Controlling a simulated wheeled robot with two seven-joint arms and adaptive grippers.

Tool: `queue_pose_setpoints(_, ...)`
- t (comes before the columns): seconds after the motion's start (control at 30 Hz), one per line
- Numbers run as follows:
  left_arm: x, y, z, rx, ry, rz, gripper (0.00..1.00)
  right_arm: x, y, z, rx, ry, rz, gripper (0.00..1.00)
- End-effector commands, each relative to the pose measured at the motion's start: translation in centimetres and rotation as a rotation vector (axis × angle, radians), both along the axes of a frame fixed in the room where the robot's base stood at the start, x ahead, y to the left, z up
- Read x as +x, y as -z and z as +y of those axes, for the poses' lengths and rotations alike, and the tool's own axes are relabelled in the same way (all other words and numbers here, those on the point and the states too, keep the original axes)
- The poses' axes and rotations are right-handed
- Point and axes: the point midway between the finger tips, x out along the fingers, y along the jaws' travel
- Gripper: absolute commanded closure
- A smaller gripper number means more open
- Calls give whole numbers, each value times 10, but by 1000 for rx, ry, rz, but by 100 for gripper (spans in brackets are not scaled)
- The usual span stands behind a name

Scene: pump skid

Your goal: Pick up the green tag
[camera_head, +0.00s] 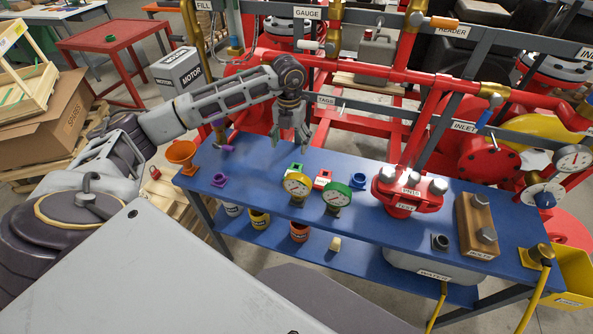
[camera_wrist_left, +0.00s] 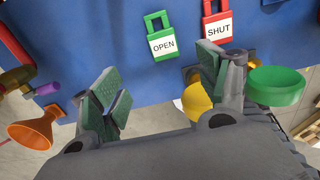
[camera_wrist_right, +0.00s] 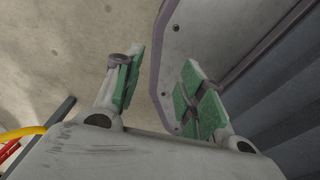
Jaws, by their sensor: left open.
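The green tag (camera_head: 295,169) lies on the blue bench, behind the yellow-rimmed gauge. In the left wrist view the green tag (camera_wrist_left: 158,35) reads OPEN and lies at the top centre, beyond my fingertips. My left gripper (camera_head: 291,138) is above the bench, just behind the tag in the head view. In its wrist view the left gripper (camera_wrist_left: 157,88) has its fingers wide apart with nothing between them. My right gripper (camera_wrist_right: 165,85) is open and empty over the floor; it does not show in the head view.
A red SHUT tag (camera_head: 323,178) lies right beside the green one. A yellow gauge (camera_head: 298,186) and a green gauge (camera_head: 337,196) stand in front. An orange funnel (camera_head: 182,155) is at the bench's left end. A TAGS rail (camera_head: 345,102) runs behind.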

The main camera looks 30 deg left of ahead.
Motion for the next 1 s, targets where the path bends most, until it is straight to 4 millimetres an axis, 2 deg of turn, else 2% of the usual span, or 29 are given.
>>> queue_pose_setpoints(0.27, 0, 0, 1, 2, -1, 0, 25, -7, 0, -1, -1, 0, 8, 60)
queue_pose_setpoints(0.53, 0, 7, 0, 1, -1, 2, 25, -11, 0, -15, -16, -5, 14, 60)
queue_pose_setpoints(0.77, -1, 33, 0, 1, -1, 3, 25, -9, -3, -16, -17, -5, 11, 60)
queue_pose_setpoints(1.0, 0, 64, -1, 0, -1, 3, 25, -8, -7, -1, -1, -1, 10, 60)
